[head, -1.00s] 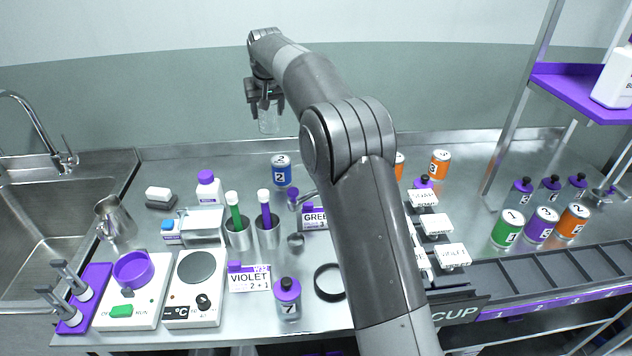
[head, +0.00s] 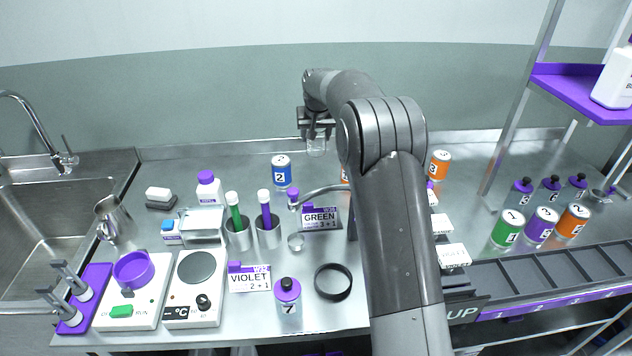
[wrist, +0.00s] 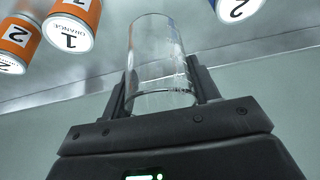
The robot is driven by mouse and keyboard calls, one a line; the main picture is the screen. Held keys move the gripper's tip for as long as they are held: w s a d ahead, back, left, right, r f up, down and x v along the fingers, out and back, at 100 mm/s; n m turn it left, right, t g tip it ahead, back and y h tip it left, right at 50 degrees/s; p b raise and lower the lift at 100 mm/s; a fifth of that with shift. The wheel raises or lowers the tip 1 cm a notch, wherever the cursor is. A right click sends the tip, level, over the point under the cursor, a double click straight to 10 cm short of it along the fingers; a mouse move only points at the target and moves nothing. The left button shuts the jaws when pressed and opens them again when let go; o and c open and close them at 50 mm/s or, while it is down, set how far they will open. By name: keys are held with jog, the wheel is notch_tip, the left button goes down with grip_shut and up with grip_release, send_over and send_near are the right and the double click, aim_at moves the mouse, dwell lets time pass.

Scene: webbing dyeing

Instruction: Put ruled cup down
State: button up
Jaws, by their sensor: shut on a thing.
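The ruled cup is a clear glass cylinder (head: 316,146) held at the lower end of my gripper (head: 316,125). It hangs in the air above the back part of the bench, near the wall. In the wrist view the clear cup (wrist: 158,55) stands between the two fingers of my gripper (wrist: 160,88), which are shut on it. Faint marks show on its wall, and it looks empty.
A blue can (head: 281,171) stands left of the cup, and an orange can (head: 439,165) stands right, behind my arm. A GREEN sign (head: 319,218), a black ring (head: 333,282) and a bottle (head: 288,298) are nearer. Bare bench shows around the ring.

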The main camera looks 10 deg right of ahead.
notch_tip(320, 180, down, 11)
jog(key=shift+f, duration=0.1)
dwell(0.4)
jog(key=shift+f, duration=0.15)
jog(key=o, duration=1)
